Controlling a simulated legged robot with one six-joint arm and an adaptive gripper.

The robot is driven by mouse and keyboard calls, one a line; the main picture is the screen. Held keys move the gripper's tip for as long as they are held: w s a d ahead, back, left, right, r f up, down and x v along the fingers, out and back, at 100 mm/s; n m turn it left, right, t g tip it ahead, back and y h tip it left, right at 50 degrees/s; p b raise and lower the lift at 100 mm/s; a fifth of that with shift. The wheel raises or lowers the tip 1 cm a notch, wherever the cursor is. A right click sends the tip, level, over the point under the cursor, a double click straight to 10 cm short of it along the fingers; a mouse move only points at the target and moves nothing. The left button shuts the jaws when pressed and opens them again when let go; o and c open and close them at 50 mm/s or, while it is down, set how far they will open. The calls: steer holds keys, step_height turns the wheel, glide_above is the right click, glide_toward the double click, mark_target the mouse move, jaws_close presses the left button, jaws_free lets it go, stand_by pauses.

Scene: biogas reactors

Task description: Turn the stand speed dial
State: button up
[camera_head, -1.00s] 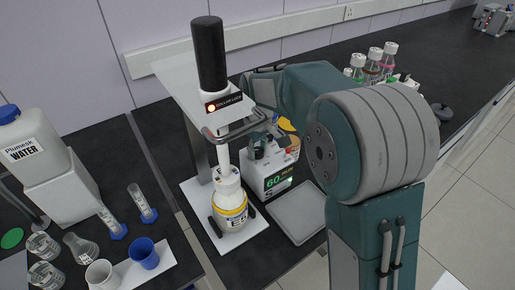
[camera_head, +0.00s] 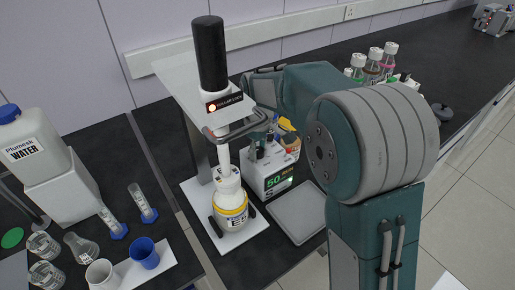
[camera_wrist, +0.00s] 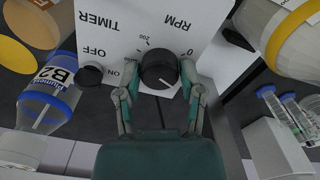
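The stand speed dial (camera_wrist: 158,69) is a round black knob with a white pointer line on the white control box, under the letters RPM, upside down in the wrist view. My gripper (camera_wrist: 159,78) has one finger on each side of the dial, close against it and apparently closed on it. The control box (camera_head: 268,172) stands beside the stirrer stand in the head view, with a green display reading 50. In that view my arm hides much of my gripper, and the dial is not clear.
The stirrer stand (camera_head: 212,92) with a black motor holds a yellow-and-white bottle (camera_head: 230,205) left of the box. A second black knob (camera_wrist: 90,75) marked ON and OFF sits near the dial. A grey tray (camera_head: 298,217) lies in front. Bottle B2 (camera_wrist: 48,92) is close by.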

mark_target(258, 149)
steer(key=shift+o, duration=0.9)
step_height(258, 149, up, 12)
steer(key=shift+w, duration=0.1)
